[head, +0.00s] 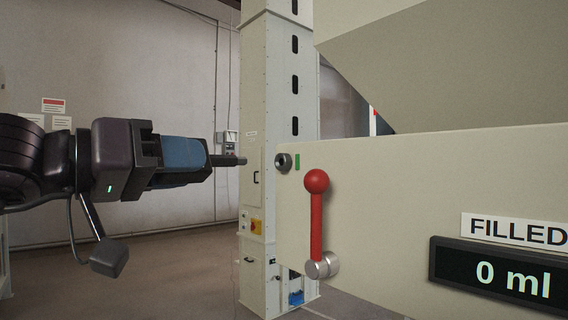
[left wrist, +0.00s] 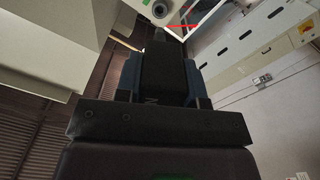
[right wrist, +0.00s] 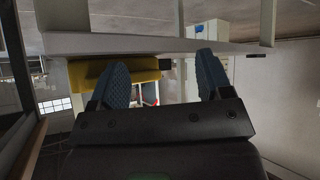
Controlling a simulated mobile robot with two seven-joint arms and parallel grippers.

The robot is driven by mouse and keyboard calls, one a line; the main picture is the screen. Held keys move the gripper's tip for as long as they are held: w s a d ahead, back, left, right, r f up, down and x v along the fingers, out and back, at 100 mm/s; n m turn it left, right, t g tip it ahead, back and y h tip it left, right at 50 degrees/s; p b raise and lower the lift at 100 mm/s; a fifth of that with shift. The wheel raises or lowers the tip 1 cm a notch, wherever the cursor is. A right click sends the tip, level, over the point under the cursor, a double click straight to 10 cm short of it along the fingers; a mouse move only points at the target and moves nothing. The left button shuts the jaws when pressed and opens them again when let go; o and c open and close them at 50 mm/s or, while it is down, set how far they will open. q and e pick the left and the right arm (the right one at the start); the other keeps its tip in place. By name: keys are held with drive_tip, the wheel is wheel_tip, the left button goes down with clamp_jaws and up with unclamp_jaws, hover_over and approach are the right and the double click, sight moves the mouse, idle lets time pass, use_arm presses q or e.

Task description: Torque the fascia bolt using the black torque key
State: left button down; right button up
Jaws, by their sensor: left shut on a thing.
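My left gripper (head: 205,160) comes in from the left in the head view, its blue pads shut on the black torque key (head: 226,161). The key's thin tip points right, level with the fascia bolt (head: 283,162), with a gap between them. The bolt is a grey socketed round at the left end of the pale fascia, beside a green mark (head: 297,162). In the left wrist view the dark key (left wrist: 163,75) lies between the pads, and the bolt (left wrist: 160,10) shows beyond it. My right gripper (right wrist: 164,76) is open and empty in the right wrist view.
A display (head: 500,274) reads 0 ml, under a "FILLED" label. A tall pale cabinet (head: 265,100) stands behind. A yellow part (right wrist: 85,75) shows beyond my right gripper's left finger.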

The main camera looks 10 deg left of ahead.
use_arm(q)
drive_tip(key=shift+f, duration=0.1)
drive_tip(key=n, duration=0.4)
drive_tip(key=shift+n, duration=1)
drive_tip(key=shift+n, duration=1.2)
drive_tip(key=shift+m, duration=0.8)
